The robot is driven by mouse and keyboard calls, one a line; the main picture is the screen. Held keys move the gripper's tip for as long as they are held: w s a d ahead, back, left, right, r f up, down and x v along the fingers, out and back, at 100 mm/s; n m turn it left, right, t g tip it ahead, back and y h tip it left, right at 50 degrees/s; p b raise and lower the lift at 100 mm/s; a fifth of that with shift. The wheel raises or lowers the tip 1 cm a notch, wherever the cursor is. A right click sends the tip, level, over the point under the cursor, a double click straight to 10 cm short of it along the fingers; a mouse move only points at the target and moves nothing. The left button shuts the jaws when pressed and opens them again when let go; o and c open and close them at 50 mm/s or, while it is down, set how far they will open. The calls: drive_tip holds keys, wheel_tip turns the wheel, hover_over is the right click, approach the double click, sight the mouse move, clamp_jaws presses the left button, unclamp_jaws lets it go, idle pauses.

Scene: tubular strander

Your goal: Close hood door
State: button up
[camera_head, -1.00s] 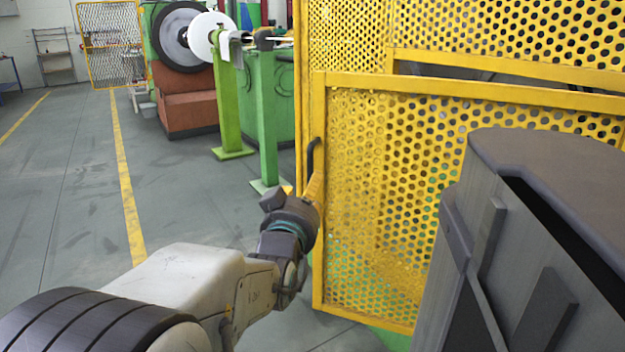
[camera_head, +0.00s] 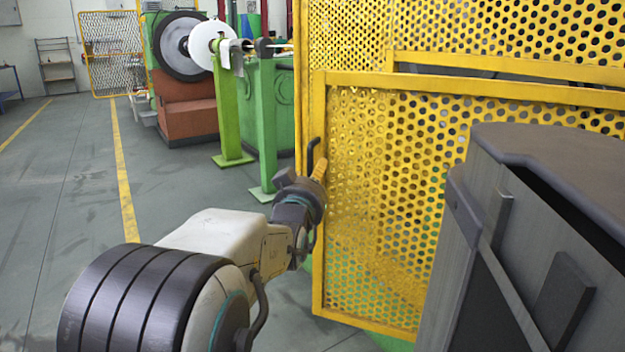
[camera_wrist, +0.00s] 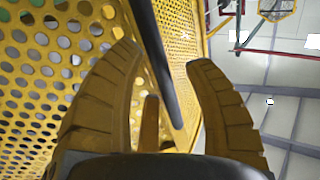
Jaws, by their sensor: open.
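The hood door (camera_head: 375,200) is a yellow perforated panel in a yellow frame, in the middle of the head view. It stands in front of the yellow perforated hood (camera_head: 345,35). A dark bar handle (camera_head: 312,152) is on the door's left edge. My gripper (camera_head: 317,170) is at that edge, close to the handle. In the wrist view the handle (camera_wrist: 153,55) runs between the two spread fingers of my gripper (camera_wrist: 165,65). The fingers are open, and I see no clear contact with the handle. The fingertips are partly hidden in the head view.
Green posts (camera_head: 230,110) and a machine with a dark wheel and orange base (camera_head: 187,108) stand behind at the left. The grey floor (camera_head: 65,210) on the left is clear, with a yellow line (camera_head: 122,180).

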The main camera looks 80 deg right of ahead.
clamp_jaws()
idle(0.4)
